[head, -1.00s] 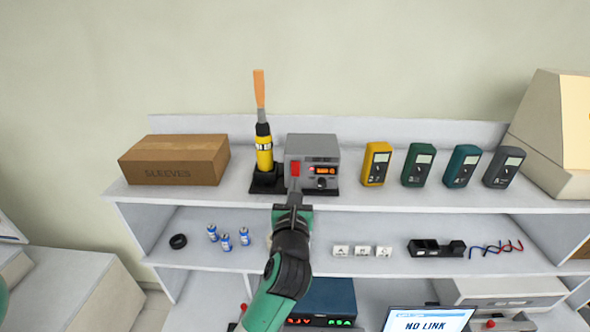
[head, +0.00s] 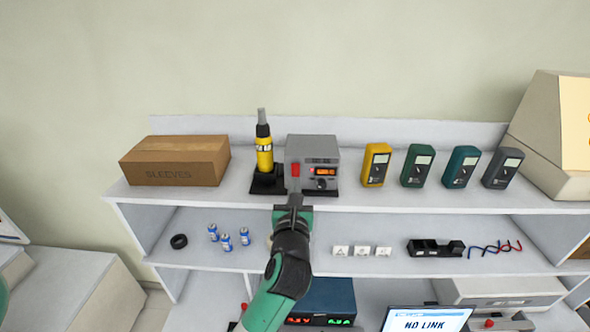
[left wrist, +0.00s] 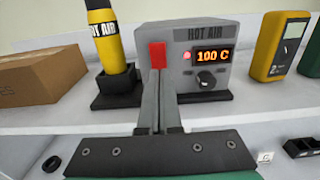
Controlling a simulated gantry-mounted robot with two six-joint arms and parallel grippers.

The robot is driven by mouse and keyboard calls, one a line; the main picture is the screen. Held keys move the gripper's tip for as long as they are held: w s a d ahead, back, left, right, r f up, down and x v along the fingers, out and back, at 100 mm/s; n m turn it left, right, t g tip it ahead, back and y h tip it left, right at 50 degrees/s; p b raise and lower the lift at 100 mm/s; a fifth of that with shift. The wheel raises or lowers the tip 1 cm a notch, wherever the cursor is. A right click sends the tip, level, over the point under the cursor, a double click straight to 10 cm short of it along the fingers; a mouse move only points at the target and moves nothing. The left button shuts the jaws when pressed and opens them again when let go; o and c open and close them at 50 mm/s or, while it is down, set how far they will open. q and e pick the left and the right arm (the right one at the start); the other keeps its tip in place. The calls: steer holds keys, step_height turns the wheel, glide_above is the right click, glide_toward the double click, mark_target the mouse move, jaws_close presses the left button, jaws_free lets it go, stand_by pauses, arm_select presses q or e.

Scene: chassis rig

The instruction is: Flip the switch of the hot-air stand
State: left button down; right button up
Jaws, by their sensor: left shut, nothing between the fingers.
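The hot-air stand is a grey box (head: 325,150) on the top shelf. It has a red switch (head: 295,169) at its front left, a display and a dark knob. In the left wrist view the display (left wrist: 213,56) reads 100 C beside a lit red lamp (left wrist: 187,57). The yellow hot-air tool (head: 264,150) stands upright in a black holder (head: 267,184) to the left of the box. My left gripper (head: 295,186) is shut and empty, its tips at the lower part of the red switch (left wrist: 157,52). Contact is hard to tell. My right gripper is not in view.
A cardboard sleeves box (head: 175,160) stands left of the tool. Several multimeters (head: 376,165) stand to the right. The middle shelf holds blue cells (head: 227,242), white blocks (head: 362,251) and a black holder (head: 436,248).

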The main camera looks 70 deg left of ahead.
arm_select(q)
steer(key=p+v, duration=0.1)
steer(key=v, duration=0.5)
steer(key=shift+d, duration=0.35)
steer(key=shift+s+p, duration=0.15)
steer(key=shift+p, duration=0.15)
